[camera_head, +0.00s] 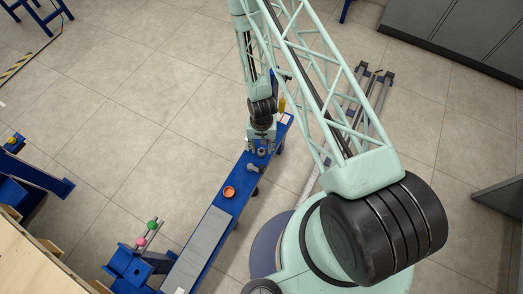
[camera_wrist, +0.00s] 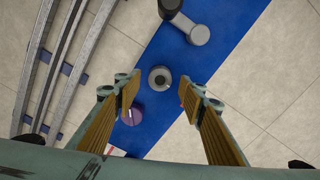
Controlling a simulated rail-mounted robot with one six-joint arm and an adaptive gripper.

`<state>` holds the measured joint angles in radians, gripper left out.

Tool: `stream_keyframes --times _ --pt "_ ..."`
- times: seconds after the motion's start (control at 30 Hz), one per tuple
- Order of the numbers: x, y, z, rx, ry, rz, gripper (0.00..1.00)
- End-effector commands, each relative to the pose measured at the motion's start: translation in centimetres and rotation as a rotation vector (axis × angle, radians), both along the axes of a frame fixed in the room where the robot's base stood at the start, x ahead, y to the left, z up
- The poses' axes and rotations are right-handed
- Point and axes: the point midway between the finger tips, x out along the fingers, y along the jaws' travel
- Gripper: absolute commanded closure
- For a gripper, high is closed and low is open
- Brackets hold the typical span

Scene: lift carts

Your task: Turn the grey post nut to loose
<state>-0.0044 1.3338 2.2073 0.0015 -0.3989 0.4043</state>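A round grey piece with a dark centre (camera_wrist: 159,79), which looks like the grey post nut, stands on the blue beam (camera_wrist: 233,14) in the wrist view. My gripper (camera_wrist: 158,90) is open, with its two ribbed, yellowish pads to the left and right of this piece and a gap on each side. Nothing is held. In the head view my gripper (camera_head: 262,134) hangs over the far part of the blue beam (camera_head: 243,177). The nut cannot be told apart clearly there, and its turn position cannot be read.
A grey lever with a round end (camera_wrist: 199,34) lies beyond the nut. A purple knob (camera_wrist: 132,116) sits close to my left finger. An orange ring (camera_head: 229,192) and a grey plate (camera_head: 200,250) are nearer on the beam. Metal rails (camera_wrist: 50,60) lie at left in the wrist view.

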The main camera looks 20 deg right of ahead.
Motion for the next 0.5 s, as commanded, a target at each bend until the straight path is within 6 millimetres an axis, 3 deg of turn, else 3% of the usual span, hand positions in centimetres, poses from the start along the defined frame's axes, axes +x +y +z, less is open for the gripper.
stream_keyframes --times 0.2,0.5 --pt "0.0 0.0 -1.7 0.000 0.000 0.000 0.63" --pt "0.0 0.0 -2.3 0.000 -0.001 0.000 0.63"
